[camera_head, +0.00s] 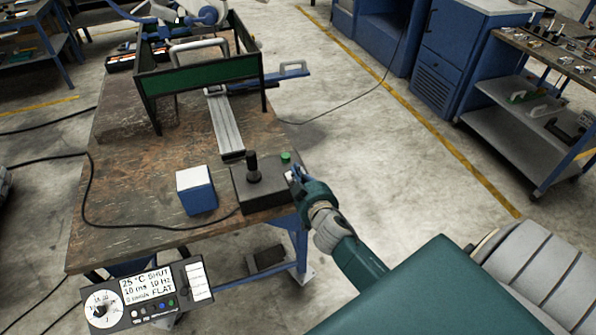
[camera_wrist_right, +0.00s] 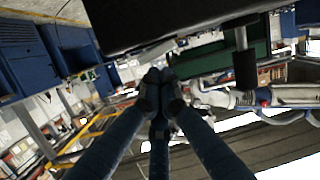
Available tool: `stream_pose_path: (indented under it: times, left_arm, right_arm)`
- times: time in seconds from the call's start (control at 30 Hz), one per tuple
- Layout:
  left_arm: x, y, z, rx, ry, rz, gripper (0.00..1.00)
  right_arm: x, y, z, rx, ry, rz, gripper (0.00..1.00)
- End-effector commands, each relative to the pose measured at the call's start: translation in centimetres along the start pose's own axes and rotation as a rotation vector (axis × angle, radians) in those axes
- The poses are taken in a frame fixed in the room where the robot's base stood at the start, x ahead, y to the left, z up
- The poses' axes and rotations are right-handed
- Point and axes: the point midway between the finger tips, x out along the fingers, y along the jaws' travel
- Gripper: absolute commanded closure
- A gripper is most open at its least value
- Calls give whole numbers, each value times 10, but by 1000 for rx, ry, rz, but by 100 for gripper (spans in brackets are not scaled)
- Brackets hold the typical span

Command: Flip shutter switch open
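A dark control box (camera_head: 272,200) sits at the near right corner of the wooden table, with a black joystick (camera_head: 253,168) and a green button (camera_head: 286,157) on top. My right gripper (camera_head: 293,174) is at the box's right edge; I cannot tell whether it touches. In the wrist view its blue fingertips (camera_wrist_right: 160,77) are drawn together beside the box's dark body (camera_wrist_right: 185,20), with nothing visible between them. A display panel (camera_head: 150,294) at lower left reads "SHUT". I cannot clearly make out the shutter switch. My left gripper is out of view.
A blue cube with a white top (camera_head: 197,191) stands left of the box. Behind are a metal rail (camera_head: 224,122) and a green-panelled frame (camera_head: 200,73). A black cable (camera_head: 88,190) crosses the table (camera_head: 120,215). Floor to the right is open, up to a workbench (camera_head: 520,140).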

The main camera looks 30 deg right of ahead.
Motion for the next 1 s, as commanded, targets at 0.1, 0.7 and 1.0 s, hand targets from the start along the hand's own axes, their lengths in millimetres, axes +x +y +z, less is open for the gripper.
stream_pose_path:
  times: [0.1, 0.7, 1.0]
  left_arm:
    - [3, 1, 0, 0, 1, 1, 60]
    - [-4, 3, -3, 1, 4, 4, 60]
    - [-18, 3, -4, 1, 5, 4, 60]
  right_arm:
    - [1, 2, 7, 59, -3, -13, 100]
    - [3, 12, 16, 264, -2, -64, 100]
    - [4, 14, 0, 263, 0, -65, 100]
